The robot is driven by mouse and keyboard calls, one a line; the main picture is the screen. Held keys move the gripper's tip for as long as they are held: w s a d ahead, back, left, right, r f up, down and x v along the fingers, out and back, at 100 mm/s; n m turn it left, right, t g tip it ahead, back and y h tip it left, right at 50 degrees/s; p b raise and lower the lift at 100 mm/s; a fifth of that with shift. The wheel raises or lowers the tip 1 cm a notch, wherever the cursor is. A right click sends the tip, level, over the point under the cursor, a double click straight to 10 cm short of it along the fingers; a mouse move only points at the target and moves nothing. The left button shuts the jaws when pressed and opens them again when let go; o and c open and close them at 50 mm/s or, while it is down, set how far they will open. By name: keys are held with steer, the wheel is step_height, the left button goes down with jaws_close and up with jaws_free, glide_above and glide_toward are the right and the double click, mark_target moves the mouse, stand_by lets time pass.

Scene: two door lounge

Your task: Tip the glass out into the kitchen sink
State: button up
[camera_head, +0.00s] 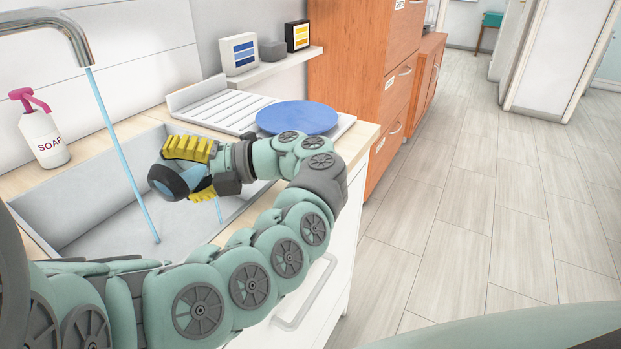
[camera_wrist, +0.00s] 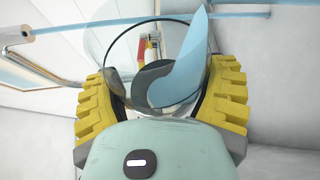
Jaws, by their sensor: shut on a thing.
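My gripper (camera_head: 196,172), with yellow ridged finger pads, is over the sink and shut on a clear glass (camera_head: 168,182). The glass lies tipped well over, with a dark rounded end and blue inside. In the wrist view the glass (camera_wrist: 108,48) sits between both yellow pads, and blue water (camera_wrist: 182,75) slants through it towards its upper right edge. A short blue streak (camera_head: 218,208) shows below my gripper; I cannot tell for sure that it pours from the glass. The grey kitchen sink (camera_head: 105,228) lies below, its near side partly hidden by my arm.
A metal tap (camera_head: 50,22) runs a blue stream (camera_head: 120,150) into the sink, left of the glass. A soap bottle (camera_head: 44,135) stands behind the sink. A blue plate (camera_head: 297,117) lies on the drainboard (camera_head: 215,108) to the right. Orange cabinets (camera_head: 345,60) stand beyond; the floor is clear.

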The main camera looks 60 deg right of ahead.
steer(key=shift+d+r+m+t+b, duration=0.4)
steer(key=shift+m+b, duration=0.4)
steer(key=shift+b, duration=0.6)
